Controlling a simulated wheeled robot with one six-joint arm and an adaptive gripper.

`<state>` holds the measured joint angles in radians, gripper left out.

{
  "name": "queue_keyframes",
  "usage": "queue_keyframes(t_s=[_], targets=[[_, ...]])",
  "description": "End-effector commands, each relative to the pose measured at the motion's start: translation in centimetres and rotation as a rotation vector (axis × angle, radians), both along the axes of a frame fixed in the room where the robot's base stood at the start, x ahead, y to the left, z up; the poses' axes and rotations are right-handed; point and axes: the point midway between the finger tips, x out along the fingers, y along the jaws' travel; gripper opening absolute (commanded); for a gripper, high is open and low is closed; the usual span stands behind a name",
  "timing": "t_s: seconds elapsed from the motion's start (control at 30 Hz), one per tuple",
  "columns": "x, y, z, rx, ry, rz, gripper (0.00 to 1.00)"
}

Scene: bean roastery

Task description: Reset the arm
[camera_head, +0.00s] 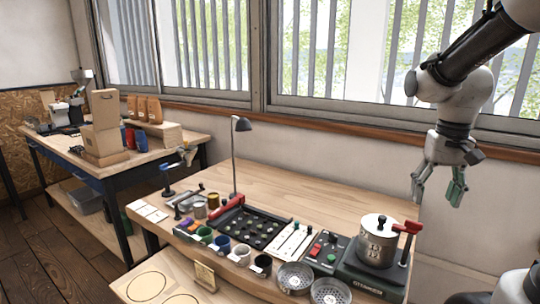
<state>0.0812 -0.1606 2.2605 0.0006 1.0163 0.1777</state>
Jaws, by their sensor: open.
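My gripper (436,188) hangs from my arm at the right of the head view, in the air above the right end of the wooden workbench (290,185). Its two fingers are apart, one grey and one with a green pad, and nothing is between them. It is above and to the right of a metal pot (377,241) with a dark knob on its lid, and apart from it. The fingers point downward. My arm comes in from the upper right corner.
A red-handled lever (407,228) stands beside the pot. The bench's back is mostly bare. A second table (100,168) with boxes stands left. Windows line the wall behind.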

Motion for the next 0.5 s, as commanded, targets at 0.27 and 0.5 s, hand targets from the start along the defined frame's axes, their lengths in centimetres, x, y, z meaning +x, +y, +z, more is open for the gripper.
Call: queue_keyframes(t_s=[0.27,0.5], targets=[[-8.2,1.7,1.7,-0.029,-0.173,0.213,0.62],[-11.6,2.4,3.0,-0.046,-0.315,0.246,0.62]])
